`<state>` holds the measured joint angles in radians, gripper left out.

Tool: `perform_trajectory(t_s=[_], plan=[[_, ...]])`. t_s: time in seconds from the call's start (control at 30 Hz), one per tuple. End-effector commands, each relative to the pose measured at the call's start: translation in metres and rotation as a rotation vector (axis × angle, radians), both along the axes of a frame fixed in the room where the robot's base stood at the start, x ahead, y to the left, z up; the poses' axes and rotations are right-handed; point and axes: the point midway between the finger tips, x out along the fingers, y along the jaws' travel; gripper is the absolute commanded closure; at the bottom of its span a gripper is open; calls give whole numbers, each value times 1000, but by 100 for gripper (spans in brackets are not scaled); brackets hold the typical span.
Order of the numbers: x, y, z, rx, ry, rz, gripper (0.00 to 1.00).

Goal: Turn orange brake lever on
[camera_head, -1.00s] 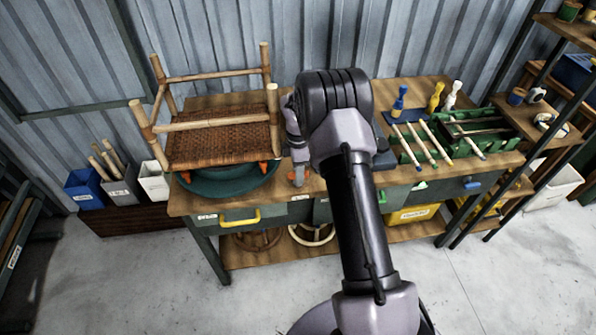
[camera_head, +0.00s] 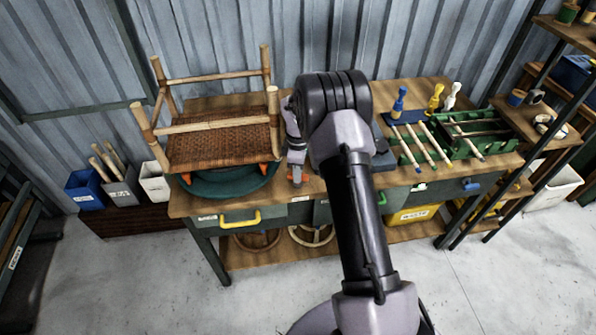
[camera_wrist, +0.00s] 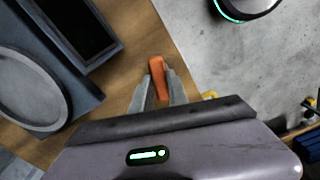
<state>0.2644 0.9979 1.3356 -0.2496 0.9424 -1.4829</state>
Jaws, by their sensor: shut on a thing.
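The orange brake lever (camera_wrist: 158,73) shows in the wrist view as a short upright orange piece over the wooden bench top. My gripper (camera_wrist: 161,94) has its two grey fingers on either side of it, shut on it. In the head view my gripper (camera_head: 297,171) points down at the bench, just right of the green turntable (camera_head: 222,187). Only small orange bits of the lever show there, by the fingertips. The lever's base and its link to the bench are hidden.
A rattan-seated frame (camera_head: 220,145) stands on the turntable, close left of my gripper. A green rack (camera_head: 467,148) with poles is at the right of the bench (camera_head: 187,205). A dark device (camera_wrist: 85,30) and a round grey disc (camera_wrist: 28,95) lie near the lever.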

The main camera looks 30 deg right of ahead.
Motion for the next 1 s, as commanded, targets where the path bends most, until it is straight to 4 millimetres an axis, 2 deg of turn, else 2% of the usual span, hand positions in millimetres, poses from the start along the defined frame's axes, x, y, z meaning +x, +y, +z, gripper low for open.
perform_trajectory(t_s=[0.6,1.0], plan=[[0,0,0,0,0,-578,100],[0,0,0,0,0,-870,100]])
